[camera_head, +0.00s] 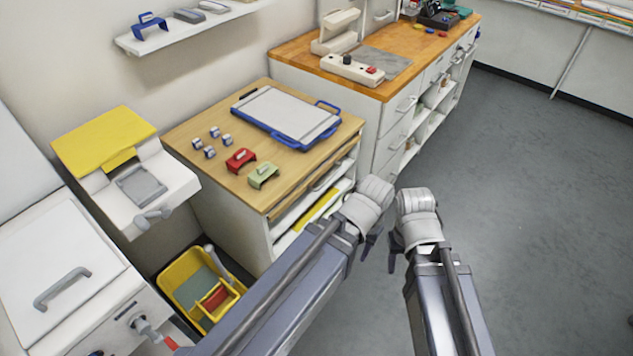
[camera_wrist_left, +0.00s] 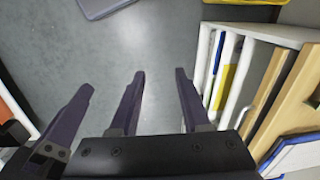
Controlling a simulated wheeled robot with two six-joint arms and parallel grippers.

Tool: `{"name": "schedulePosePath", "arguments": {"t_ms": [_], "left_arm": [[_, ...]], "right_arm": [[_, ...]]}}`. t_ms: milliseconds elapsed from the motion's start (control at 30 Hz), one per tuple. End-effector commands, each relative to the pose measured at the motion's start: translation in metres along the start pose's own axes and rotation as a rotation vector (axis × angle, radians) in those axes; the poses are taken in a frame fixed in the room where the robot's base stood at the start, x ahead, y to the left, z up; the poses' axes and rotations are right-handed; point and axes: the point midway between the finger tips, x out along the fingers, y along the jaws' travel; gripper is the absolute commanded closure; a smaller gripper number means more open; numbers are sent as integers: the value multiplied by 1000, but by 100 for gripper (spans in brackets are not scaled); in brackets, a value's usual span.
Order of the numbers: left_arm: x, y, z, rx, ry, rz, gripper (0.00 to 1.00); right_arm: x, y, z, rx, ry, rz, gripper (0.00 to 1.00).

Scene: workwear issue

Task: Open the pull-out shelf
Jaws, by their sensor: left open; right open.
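The low white cabinet (camera_head: 258,237) has a wooden top and open slots on its front. A thin wooden board edge (camera_wrist_left: 263,97), which looks like the pull-out shelf, sits just under the top in the left wrist view, close to flush with the front. My left gripper (camera_wrist_left: 158,72) is open and empty, in front of the cabinet and apart from the board. In the head view its fingers are partly hidden by its own wrist. My right gripper (camera_head: 417,250) is open and empty over the floor, right of the left one.
A blue-rimmed tray board (camera_head: 290,112), a red block (camera_head: 241,160), a green block (camera_head: 263,175) and several small cubes lie on the cabinet top. A yellow bin (camera_head: 168,283) stands on the floor at left. The grey floor (camera_head: 530,180) at right is clear.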

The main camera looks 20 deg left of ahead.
Motion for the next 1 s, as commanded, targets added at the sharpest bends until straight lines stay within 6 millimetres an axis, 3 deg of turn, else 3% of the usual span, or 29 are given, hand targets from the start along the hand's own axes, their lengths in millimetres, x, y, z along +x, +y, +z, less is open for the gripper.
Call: {"name": "schedulePosePath", "arguments": {"t_ms": [33,300,467,600,800,1000], "left_arm": [[22,-1,-10,-55,34,21,53],[103,-19,-100,-611,345,281,53],[132,-50,-151,-987,521,499,53],[150,-92,-186,-1312,660,722,53],[162,-161,-211,-1698,817,1056,53],[164,-211,-214,-1917,909,1304,53]], "right_arm": [[21,-2,-1,0,0,0,50],[119,-11,-7,-1,0,3,50],[175,-16,-10,-2,0,4,50],[223,-20,-13,-2,0,5,50],[280,-25,-16,-3,0,7,50],[310,-28,-18,-3,0,8,50]]}}
